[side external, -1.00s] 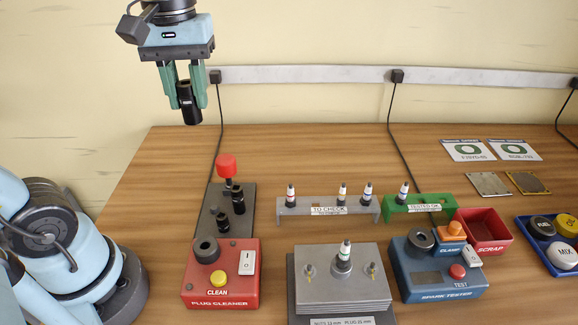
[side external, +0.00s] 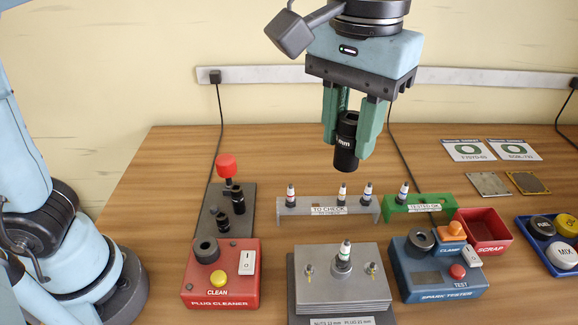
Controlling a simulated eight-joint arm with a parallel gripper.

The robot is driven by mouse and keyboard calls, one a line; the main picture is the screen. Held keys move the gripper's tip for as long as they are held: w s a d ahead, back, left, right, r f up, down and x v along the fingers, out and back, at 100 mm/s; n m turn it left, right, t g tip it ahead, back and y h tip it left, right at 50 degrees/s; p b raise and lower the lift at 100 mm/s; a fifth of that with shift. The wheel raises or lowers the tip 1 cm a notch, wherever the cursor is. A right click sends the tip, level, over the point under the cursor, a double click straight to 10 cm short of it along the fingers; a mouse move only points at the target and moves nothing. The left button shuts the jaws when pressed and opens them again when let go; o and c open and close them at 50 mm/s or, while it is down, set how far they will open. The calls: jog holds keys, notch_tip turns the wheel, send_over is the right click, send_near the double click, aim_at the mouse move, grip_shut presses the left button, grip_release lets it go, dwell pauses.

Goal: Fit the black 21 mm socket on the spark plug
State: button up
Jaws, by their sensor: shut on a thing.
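My gripper (side external: 350,155) is shut on a black socket (side external: 346,142) with white lettering ending in "mm"; its number is not readable. It holds the socket upright with the mouth down, in the air above the back of the table. The spark plug (side external: 344,258) with a white body stands upright in the middle of a grey metal block (side external: 345,290), between two studs with nuts. A label on the block's front reads plug 21 mm. The socket is well above and behind the plug, apart from it.
A black holder (side external: 238,225) with a red-topped tool and black sockets stands left. The red plug cleaner (side external: 222,285) is in front of it. The grey to-check rack (side external: 325,208) and green tested-OK rack (side external: 415,208) hold plugs. The blue spark tester (side external: 440,280) and red scrap bin (side external: 483,228) are right.

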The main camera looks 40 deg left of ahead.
jog(key=d, duration=0.3)
send_over(347, 241)
jog(key=shift+m, duration=0.3)
jog(key=shift+f, duration=5.25)
jog(key=shift+f, duration=0.85)
jog(key=shift+f, duration=0.65)
jog(key=shift+f, duration=1.35)
jog(key=shift+f, duration=0.3)
